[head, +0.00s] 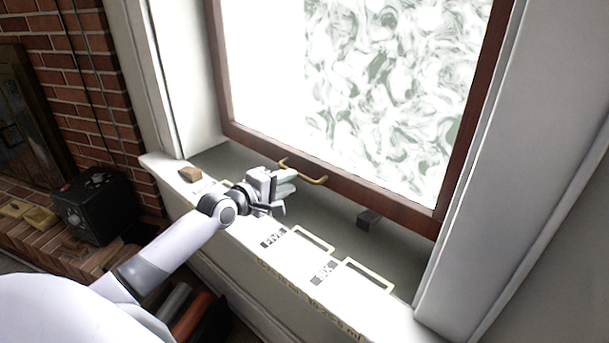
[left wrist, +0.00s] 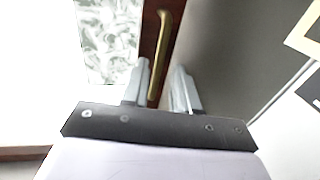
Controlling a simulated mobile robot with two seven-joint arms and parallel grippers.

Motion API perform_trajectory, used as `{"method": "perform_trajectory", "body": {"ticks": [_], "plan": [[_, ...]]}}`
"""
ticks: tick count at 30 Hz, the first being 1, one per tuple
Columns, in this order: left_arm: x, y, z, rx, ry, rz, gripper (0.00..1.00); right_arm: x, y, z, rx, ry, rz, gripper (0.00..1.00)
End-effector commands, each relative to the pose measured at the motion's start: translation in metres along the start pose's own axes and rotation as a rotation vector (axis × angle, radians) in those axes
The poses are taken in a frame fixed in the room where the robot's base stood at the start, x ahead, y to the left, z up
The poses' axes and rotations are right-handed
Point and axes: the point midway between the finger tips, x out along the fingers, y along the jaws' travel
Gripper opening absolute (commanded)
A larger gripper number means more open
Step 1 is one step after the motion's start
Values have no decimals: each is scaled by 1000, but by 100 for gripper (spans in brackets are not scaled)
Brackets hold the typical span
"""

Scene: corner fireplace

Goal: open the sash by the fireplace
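The sash (head: 385,204) has a dark red-brown wooden frame around a pale swirled pane. It appears shut, its bottom rail low by the grey sill. A brass bar handle (head: 312,180) is fixed on the bottom rail. My left gripper (head: 288,189) is at the handle's near left side in the head view. In the left wrist view its two fingers (left wrist: 160,88) are apart, and the near end of the handle (left wrist: 166,45) lies between them in the picture. I cannot tell whether either finger touches it. My right gripper is not in view.
A small wooden block (head: 190,174) lies on the ledge at left. A dark block (head: 369,220) sits on the sill below the rail. The white ledge (head: 265,258) has labels and outlined rectangles. A black box (head: 97,205) stands by the brick wall (head: 103,93).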

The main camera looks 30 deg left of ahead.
Motion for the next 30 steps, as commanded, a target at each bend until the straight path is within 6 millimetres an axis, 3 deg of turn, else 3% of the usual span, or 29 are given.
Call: {"method": "perform_trajectory", "body": {"ticks": [12,26,27,30], "plan": [[48,-1,0,1,0,2,29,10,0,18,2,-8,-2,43],[57,0,0,1,0,0,29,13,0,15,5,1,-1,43],[57,0,0,1,0,0,26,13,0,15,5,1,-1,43],[57,0,0,1,0,0,0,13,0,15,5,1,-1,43]]}}
